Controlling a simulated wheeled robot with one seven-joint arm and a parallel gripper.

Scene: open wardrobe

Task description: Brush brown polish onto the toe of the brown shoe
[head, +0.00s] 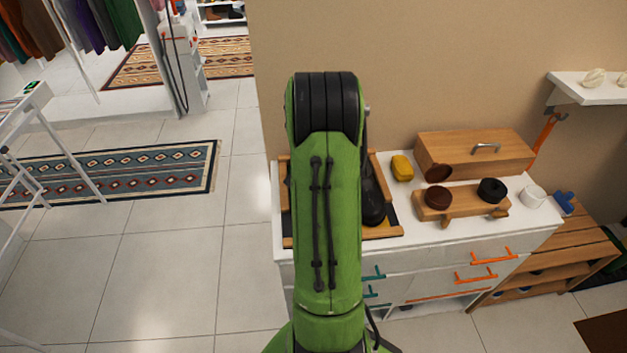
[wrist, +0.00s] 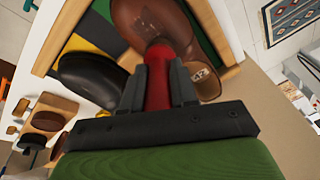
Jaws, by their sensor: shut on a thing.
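In the wrist view my gripper (wrist: 157,70) is shut on a red handle (wrist: 158,88), which looks like a brush's. Its brownish far end reaches the brown shoe (wrist: 150,20) and seems to touch or overlap it; the exact contact cannot be told. The brown shoe lies in a wooden-framed tray (wrist: 68,38). The head view has my own arm in front of my gripper and the brown shoe. A brown polish tin (head: 437,197) sits on a small wooden stand (head: 462,205); it also seems to show in the wrist view (wrist: 48,121).
A black shoe (head: 373,203) is in the tray beside the brown one. A black tin (head: 491,190) shares the stand. A yellow sponge (head: 402,168), a wooden box (head: 475,153) and a white cup (head: 532,196) stand on the white cabinet top (head: 440,236).

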